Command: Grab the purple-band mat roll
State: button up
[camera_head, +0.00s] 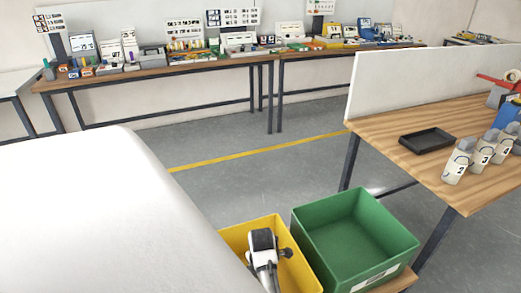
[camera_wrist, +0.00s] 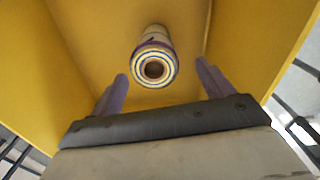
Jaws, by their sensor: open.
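The mat roll (camera_wrist: 154,52) lies inside the yellow bin (camera_wrist: 100,30) in the wrist view. Its near end shows blue and cream rings around a dark hole, and a purple band shows just behind that end. My gripper (camera_wrist: 162,72) is open, with one purple-grey finger on each side of the roll's near end in the picture. A gap shows between the roll and each finger; I cannot tell the depth between them. In the head view the yellow bin (camera_head: 235,235) stands at the bottom, with my wrist over it; the roll and fingertips are hidden there.
A green bin (camera_head: 355,240) stands right beside the yellow one. At right, a wooden table (camera_head: 400,160) holds a black tray (camera_head: 427,140) and numbered grey containers (camera_head: 458,162). Cluttered benches (camera_head: 150,73) line the back wall. The grey floor between is clear.

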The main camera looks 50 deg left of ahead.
jog(key=f, duration=0.2)
jog(key=f+p, duration=0.1)
jog(key=f, duration=0.5)
jog(key=shift+w+a+f, duration=0.1)
jog(key=shift+a, duration=0.2)
jog(key=shift+c, duration=0.5)
jog(key=c, duration=1.1)
